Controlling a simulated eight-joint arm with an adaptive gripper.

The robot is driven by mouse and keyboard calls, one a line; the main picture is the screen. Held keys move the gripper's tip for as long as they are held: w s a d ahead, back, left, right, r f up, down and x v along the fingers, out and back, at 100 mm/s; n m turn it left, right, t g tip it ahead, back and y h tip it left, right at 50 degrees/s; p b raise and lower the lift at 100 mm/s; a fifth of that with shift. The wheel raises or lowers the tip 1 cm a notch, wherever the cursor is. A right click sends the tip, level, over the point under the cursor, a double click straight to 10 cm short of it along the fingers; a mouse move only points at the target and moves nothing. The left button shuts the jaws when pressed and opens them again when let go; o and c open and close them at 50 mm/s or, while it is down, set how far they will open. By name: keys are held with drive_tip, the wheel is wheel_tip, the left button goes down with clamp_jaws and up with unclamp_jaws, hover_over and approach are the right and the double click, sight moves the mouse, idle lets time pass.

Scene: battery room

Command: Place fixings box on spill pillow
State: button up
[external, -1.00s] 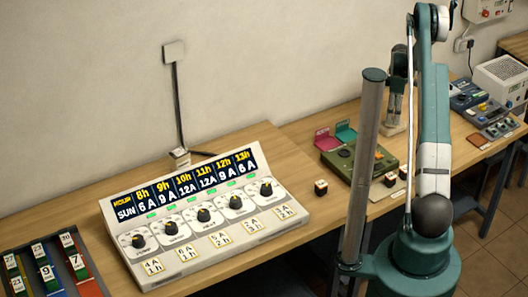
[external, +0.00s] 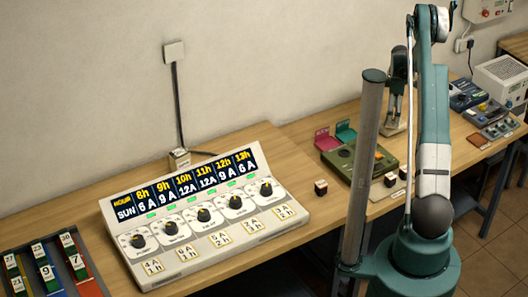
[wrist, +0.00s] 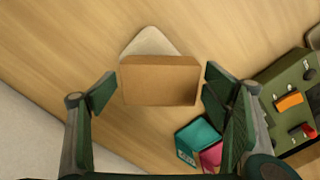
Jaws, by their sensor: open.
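The fixings box, a plain brown cardboard block (wrist: 160,83), shows in the wrist view between my fingers. A pale, rounded piece that looks like the spill pillow (wrist: 152,42) shows behind the box's far edge; the box covers the rest of it. I cannot tell for sure how fully the box rests on it. My gripper (wrist: 160,92) is open, one finger on each side of the box with a gap on both sides. In the external view my gripper (external: 397,95) is over the back of the bench, partly behind my arm; the box cannot be made out there.
A green device (external: 345,160) with pink and teal flaps stands close by, right of my fingers in the wrist view (wrist: 292,92). A large dial panel (external: 205,215) fills the bench's left part. Small electrical units (external: 470,95) stand at right. The wall is behind.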

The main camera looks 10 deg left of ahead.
drive_tip(key=shift+r, duration=0.2)
wheel_tip(320, 180, up, 12)
idle(0.6)
idle(0.5)
drive_tip(key=shift+r, duration=0.1)
drive_tip(key=s+d+r+m+t, duration=0.2)
drive_tip(key=s+d+r+m, duration=0.2)
drive_tip(key=s+r, duration=0.75)
drive_tip(key=s+d+r+m+t, duration=0.1)
drive_tip(key=s+d+r+m, duration=0.35)
drive_tip(key=s+r, duration=0.7)
drive_tip(key=s+d+m+t, duration=0.1)
drive_tip(key=s+m, duration=0.2)
drive_tip(key=s, duration=0.6)
drive_tip(key=s+d+f+m+t, duration=0.1)
drive_tip(key=s+d+m, duration=0.1)
drive_tip(key=s, duration=0.7)
drive_tip(key=s+d+m+t, duration=0.1)
drive_tip(key=s+m, duration=0.3)
drive_tip(key=s, duration=0.6)
drive_tip(key=shift+d+f+t, duration=0.25)
drive_tip(key=shift+f+t, duration=0.1)
drive_tip(key=shift+t, duration=0.25)
